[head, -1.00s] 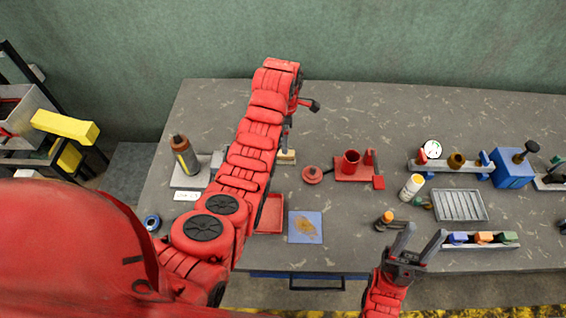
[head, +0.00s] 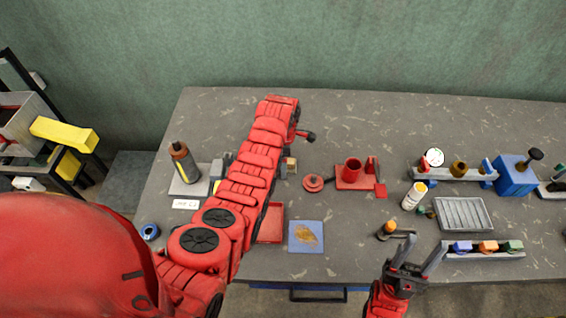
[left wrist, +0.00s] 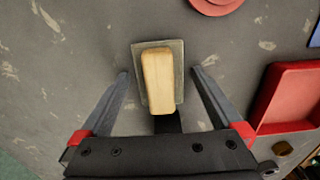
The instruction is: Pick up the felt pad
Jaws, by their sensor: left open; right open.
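A pale wooden block on a thin grey square base, which looks like the felt pad (left wrist: 143,52), lies on the table in the left wrist view. In the head view the pad (head: 290,161) shows just right of my left arm, partly hidden. My left gripper (left wrist: 160,73) is open, with one finger on each side of the block and visible gaps between. My right gripper (head: 425,243) is open and empty at the front edge of the table, far from the pad.
A red tray (head: 271,223) and a blue mat (head: 305,247) with a brown patch lie nearer the front. A red disc (head: 314,183) and a red stand with a cup (head: 352,170) are to the right. Bare table surrounds the pad.

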